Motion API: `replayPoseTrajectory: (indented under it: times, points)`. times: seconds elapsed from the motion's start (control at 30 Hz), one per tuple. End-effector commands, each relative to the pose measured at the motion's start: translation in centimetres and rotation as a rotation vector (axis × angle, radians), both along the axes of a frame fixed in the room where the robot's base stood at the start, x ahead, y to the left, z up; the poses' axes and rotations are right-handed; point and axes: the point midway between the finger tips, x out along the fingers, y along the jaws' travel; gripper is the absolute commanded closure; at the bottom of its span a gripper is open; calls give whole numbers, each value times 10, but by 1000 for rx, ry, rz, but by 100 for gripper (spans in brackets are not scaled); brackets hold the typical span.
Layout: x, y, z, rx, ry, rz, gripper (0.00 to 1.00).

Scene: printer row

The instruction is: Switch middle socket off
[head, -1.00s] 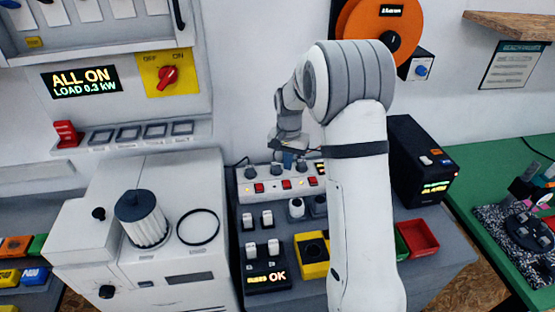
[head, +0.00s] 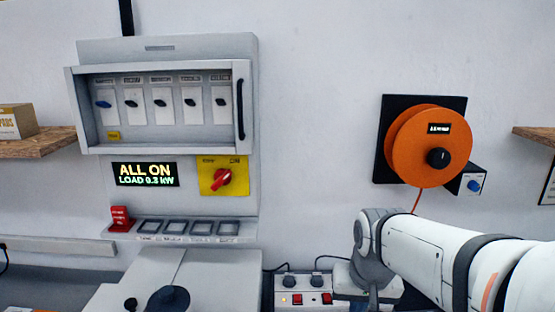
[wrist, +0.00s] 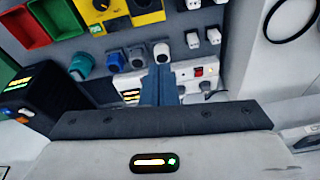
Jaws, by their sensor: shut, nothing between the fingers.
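The strip also shows in the wrist view (wrist: 184,73), with one red switch (wrist: 199,72) right of my fingers. My gripper (wrist: 161,70) is shut and empty, its blue-grey fingers lying across the middle of the strip in the wrist view. They hide the middle switch, and I cannot tell whether they touch it. In the head view my fingertips are hidden.
A wall panel (head: 250,110) with an "ALL ON" display (head: 145,174) hangs left of the strip. An orange reel (head: 410,150) is on the wall above my arm. In the wrist view, several plugs and a black box (wrist: 35,90) stand near my fingers.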

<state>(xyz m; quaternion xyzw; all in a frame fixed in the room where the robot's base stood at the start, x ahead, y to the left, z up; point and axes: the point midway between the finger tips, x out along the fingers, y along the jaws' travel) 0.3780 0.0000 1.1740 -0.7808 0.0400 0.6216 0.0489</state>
Motion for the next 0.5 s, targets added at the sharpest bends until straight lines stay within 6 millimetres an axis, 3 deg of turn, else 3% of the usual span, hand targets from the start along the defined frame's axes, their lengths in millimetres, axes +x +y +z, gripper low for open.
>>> replayPoseTrajectory:
  times: [0.1,0.2,0.33,0.5]
  points:
    - [-38,0,0,-14,-37,54,100]
    - [-60,0,-3,-24,-57,90,100]
    - [-77,0,-7,-33,-73,120,100]
    - [-83,0,-9,-36,-77,131,100]
